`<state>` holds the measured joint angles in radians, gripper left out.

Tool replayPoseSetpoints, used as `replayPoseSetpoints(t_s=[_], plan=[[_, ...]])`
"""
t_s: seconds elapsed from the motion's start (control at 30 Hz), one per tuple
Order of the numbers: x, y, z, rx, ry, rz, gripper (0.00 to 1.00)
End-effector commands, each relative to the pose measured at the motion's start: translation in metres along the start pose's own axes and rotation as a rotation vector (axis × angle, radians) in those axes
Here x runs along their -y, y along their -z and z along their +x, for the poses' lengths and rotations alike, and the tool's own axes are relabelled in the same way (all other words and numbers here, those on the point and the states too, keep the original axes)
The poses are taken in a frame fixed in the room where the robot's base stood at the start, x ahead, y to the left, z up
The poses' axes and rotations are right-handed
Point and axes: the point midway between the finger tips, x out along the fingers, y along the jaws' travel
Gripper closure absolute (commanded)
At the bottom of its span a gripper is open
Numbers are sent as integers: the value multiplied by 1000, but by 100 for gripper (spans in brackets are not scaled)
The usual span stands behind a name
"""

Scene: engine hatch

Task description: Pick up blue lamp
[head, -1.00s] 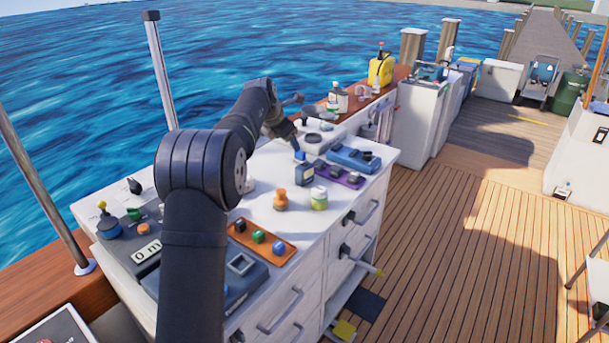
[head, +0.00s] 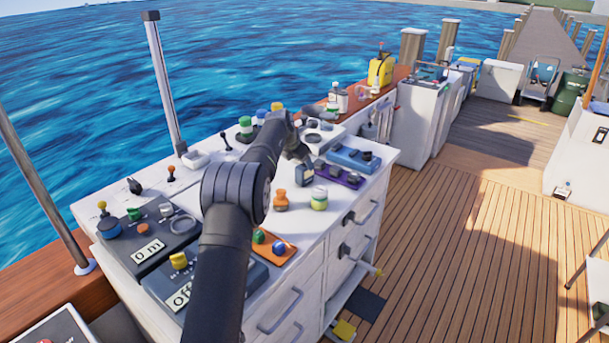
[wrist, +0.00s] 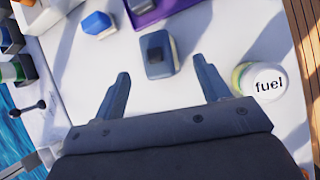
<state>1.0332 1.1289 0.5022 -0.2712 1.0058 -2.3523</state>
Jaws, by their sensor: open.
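No blue thing is plainly a lamp. A small blue block with a pale base (wrist: 97,23) lies on the white top in the wrist view, left and ahead of my gripper. Another small blue piece (head: 279,247) sits on the orange tray (head: 290,256) in the head view. My gripper (wrist: 161,68) is open and empty, pointing down over the white top.
A container with a white lid marked "fuel" (wrist: 264,82) stands just right of the right finger. A purple tray (wrist: 150,8) lies ahead. Clear white surface surrounds the bottle-like item.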

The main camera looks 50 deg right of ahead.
Motion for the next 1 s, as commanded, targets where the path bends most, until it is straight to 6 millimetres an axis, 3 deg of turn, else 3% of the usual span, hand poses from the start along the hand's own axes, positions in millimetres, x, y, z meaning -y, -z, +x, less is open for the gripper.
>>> replayPoseSetpoints(t_s=[0.4,0.73,1.0], plan=[[-3,1,45,-1,1,0,31],[-3,1,49,-1,1,0,31],[-3,1,49,-1,1,0,83]])
